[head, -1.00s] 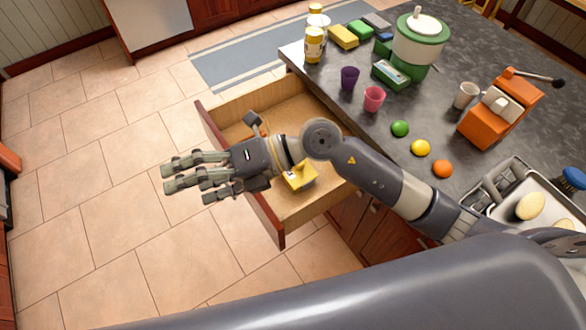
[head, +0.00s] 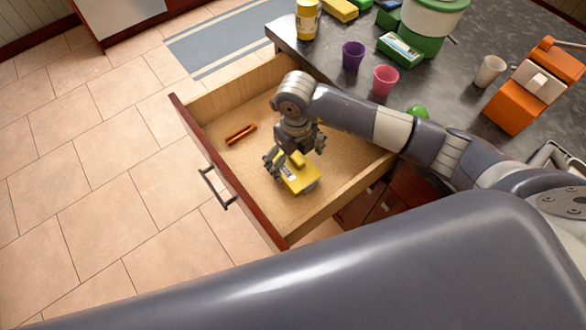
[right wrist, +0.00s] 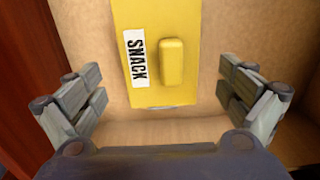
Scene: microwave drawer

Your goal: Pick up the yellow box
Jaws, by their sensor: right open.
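The yellow box (head: 300,180) lies in the open wooden drawer (head: 232,109), towards its near right part. In the right wrist view the yellow box (right wrist: 180,70) carries a white "SNACK" label and a raised yellow grip on top. My right gripper (head: 292,160) points down into the drawer, just above the box, and partly hides it. In the right wrist view its open fingers (right wrist: 165,105) stand on either side of the box, apart from it. My left gripper is not in view.
A brown-orange bar (head: 241,134) lies in the drawer left of my gripper. The drawer front has a dark handle (head: 215,188). The counter holds a purple cup (head: 353,56), a pink cup (head: 385,80) and an orange machine (head: 535,85).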

